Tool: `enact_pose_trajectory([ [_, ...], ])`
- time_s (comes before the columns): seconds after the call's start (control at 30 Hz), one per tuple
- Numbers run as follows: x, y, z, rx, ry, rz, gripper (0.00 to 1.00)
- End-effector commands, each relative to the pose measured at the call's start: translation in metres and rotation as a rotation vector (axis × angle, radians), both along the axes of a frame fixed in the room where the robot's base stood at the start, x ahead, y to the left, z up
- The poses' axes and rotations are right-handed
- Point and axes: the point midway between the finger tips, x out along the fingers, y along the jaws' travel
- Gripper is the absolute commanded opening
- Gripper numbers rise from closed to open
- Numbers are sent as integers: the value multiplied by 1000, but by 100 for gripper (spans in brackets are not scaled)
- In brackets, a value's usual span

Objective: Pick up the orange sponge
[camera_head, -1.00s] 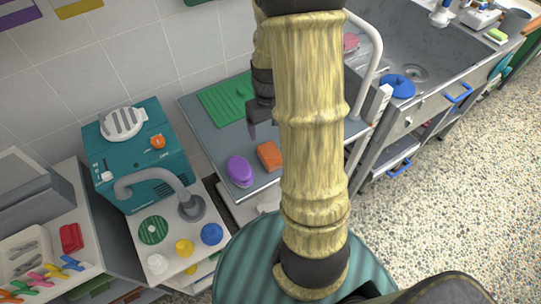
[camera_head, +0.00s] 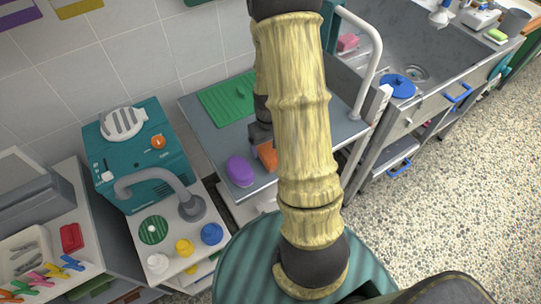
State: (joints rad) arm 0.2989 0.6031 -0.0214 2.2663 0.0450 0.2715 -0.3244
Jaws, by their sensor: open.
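The orange sponge (camera_head: 267,155) lies on the grey table (camera_head: 217,139), near its front edge, just right of a purple oval thing (camera_head: 240,170). My arm hides the sponge's right part. My gripper (camera_head: 258,143) is above and close to the sponge, its dark body partly behind my arm. Its jaws are open. I cannot tell whether a fingertip touches the sponge.
A green mat (camera_head: 226,101) with a small green thing lies at the back of the table. A sink with a blue lid (camera_head: 397,86) and a pink block (camera_head: 347,43) stands right. A teal machine (camera_head: 150,135) stands left.

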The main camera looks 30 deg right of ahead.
Motion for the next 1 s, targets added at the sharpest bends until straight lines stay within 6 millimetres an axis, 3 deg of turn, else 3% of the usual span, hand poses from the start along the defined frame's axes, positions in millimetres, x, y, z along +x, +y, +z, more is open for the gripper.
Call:
enact_pose_trajectory([
  [0.37,-3,-2,-43,1,3,0,82],
  [0.93,-3,-2,-45,0,1,0,82],
  [1.0,-3,-2,-45,0,1,0,72],
])
